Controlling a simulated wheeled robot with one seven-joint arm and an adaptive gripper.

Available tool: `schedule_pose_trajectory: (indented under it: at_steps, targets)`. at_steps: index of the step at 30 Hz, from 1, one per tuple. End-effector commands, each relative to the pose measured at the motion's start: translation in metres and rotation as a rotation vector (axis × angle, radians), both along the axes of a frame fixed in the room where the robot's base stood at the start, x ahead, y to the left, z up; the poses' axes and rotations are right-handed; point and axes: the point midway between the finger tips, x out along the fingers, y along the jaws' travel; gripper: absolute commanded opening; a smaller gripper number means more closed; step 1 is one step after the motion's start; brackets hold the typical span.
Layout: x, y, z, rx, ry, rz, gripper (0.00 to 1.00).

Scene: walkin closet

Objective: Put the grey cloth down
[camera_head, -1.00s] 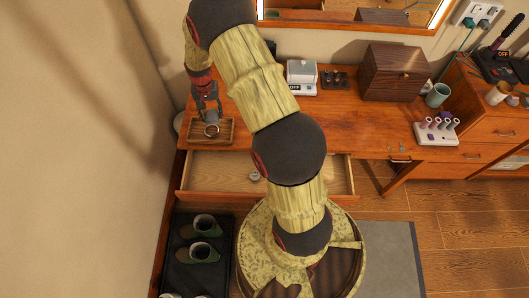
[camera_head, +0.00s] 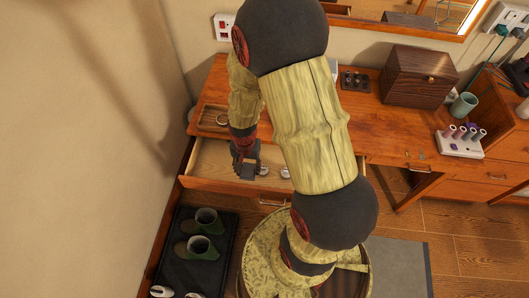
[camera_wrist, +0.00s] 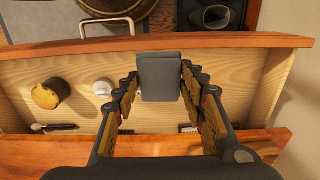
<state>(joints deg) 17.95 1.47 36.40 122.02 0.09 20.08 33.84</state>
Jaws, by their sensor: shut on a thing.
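The grey cloth (camera_wrist: 160,78) is a small folded block pinched between the fingertips of my gripper (camera_wrist: 158,88) in the wrist view. In the head view the cloth (camera_head: 249,168) shows at the end of my gripper (camera_head: 246,158), above the left part of the open desk drawer (camera_head: 212,160). The wrist view shows the pale wooden drawer floor (camera_wrist: 68,72) below, with the cloth over its middle, near the front panel. The cloth looks apart from the drawer floor, but I cannot tell the exact gap.
In the drawer are a round tan item (camera_wrist: 50,93), a white round item (camera_wrist: 103,87) and a thin dark brush (camera_wrist: 53,127). A wooden tray (camera_head: 206,124) lies on the desk. Boots (camera_head: 200,247) stand on a black floor mat. The drawer's left part has bare floor.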

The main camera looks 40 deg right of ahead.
Motion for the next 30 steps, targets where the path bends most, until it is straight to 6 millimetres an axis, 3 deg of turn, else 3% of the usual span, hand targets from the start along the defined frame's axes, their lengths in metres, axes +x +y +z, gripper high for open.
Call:
schedule_pose_trajectory:
  at_steps: [11, 15, 21, 30]
  targets:
    - [0.079, -0.021, -0.041, 0.000, 0.001, -0.003, 0.18]
    - [0.099, -0.027, -0.066, 0.001, 0.003, -0.003, 0.18]
    - [0.119, -0.032, -0.088, 0.000, 0.001, -0.003, 0.18]
    - [0.128, -0.035, -0.109, 0.001, 0.002, -0.003, 0.18]
